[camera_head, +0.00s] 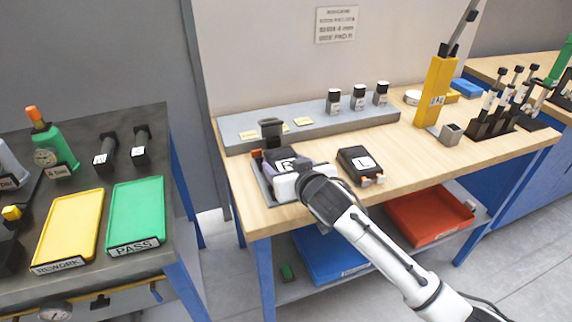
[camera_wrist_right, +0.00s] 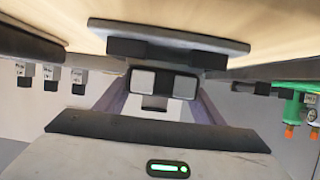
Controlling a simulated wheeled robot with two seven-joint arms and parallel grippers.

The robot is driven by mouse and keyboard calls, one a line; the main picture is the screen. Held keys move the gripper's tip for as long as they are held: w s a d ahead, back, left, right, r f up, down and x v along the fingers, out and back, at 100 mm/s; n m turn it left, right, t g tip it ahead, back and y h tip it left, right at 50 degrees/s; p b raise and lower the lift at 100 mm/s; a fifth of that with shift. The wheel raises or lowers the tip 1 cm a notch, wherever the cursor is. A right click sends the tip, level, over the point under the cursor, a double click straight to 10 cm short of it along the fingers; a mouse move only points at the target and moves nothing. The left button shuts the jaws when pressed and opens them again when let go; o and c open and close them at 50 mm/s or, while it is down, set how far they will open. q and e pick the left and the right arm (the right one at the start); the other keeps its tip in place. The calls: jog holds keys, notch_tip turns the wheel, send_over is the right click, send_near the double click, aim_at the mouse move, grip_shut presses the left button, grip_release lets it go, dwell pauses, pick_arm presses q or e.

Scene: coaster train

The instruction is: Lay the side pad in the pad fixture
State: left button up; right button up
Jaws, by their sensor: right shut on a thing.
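My right gripper (camera_head: 288,166) reaches in over the front left of the wooden bench, with its two purple-grey fingers pointing away from the arm. The fingers also show in the wrist view (camera_wrist_right: 160,92), closed on a dark piece with two pale square faces. I take this piece to be the side pad (camera_wrist_right: 165,83); it is mostly hidden by the hand in the head view. A dark block marked R (camera_head: 285,164) shows by the fingers. Below and around them is a low grey tray-like base, apparently the pad fixture (camera_head: 264,184), partly covered. My left gripper is not in view.
A dark block marked L (camera_head: 361,162) lies just right of the hand. A grey rack (camera_head: 236,138) with several small labelled pieces runs behind. A yellow post (camera_head: 434,92) stands farther right. Yellow (camera_head: 70,228) and green (camera_head: 135,215) trays lie on the left table.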

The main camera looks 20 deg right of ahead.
jog(key=shift+f+b, duration=0.45)
jog(key=shift+f, duration=0.2)
dwell(0.4)
jog(key=o, duration=1.4)
jog(key=shift+f, duration=0.15)
jog(key=shift+r+p, duration=1.2)
jog(key=shift+r, duration=2.9)
